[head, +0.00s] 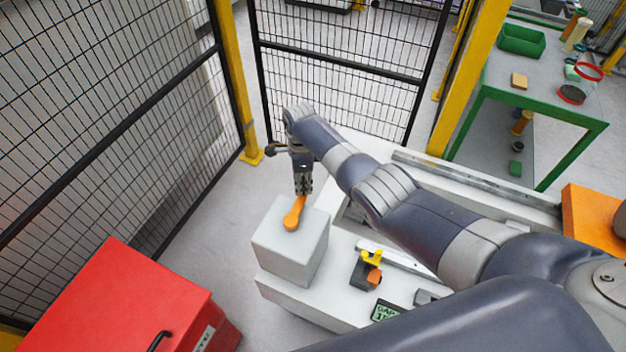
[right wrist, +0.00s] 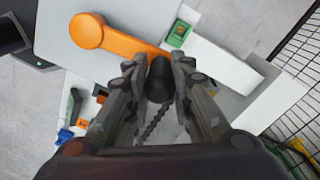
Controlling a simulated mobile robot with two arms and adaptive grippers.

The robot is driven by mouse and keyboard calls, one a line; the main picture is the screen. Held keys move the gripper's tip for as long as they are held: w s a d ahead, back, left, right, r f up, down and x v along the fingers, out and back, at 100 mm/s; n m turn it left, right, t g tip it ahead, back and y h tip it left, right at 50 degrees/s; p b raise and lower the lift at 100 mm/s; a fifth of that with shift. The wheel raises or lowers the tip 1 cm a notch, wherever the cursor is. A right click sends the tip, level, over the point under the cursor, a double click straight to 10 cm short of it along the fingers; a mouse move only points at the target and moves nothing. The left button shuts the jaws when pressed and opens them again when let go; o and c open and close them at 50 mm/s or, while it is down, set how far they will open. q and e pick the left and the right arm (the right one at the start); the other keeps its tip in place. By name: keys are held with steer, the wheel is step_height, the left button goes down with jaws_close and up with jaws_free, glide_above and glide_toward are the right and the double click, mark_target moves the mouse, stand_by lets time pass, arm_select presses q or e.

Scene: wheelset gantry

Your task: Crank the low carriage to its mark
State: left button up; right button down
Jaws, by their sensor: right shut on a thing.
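An orange crank (head: 294,215) sits on top of a light grey box (head: 285,249). My right gripper (head: 302,190) comes down over the crank's outer end. In the right wrist view the crank (right wrist: 125,43) runs from its round hub to my right gripper (right wrist: 160,85), whose fingers are shut on the dark crank handle (right wrist: 160,75). A small dark block with yellow and orange parts (head: 368,268) is beside a pale rail (head: 400,258) on the white bench. I cannot tell for sure which part is the low carriage. No mark is clearly visible. My left gripper is out of view.
A small green display (head: 384,311), partly legible, is at the bench front. A red cabinet (head: 125,300) stands at lower left. Black mesh fencing (head: 110,110) with yellow posts runs behind. A green table (head: 545,110) with parts is at upper right.

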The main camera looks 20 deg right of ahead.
steer(key=shift+s+d+m, duration=0.3)
steer(key=shift+d+m, duration=0.1)
steer(key=shift+m, duration=0.1)
steer(key=c, duration=1.3)
jaws_free()
steer(key=shift+c, duration=0.2)
steer(key=shift+r, duration=0.15)
step_height(320, 180, up, 12)
steer(key=shift+w, duration=0.2)
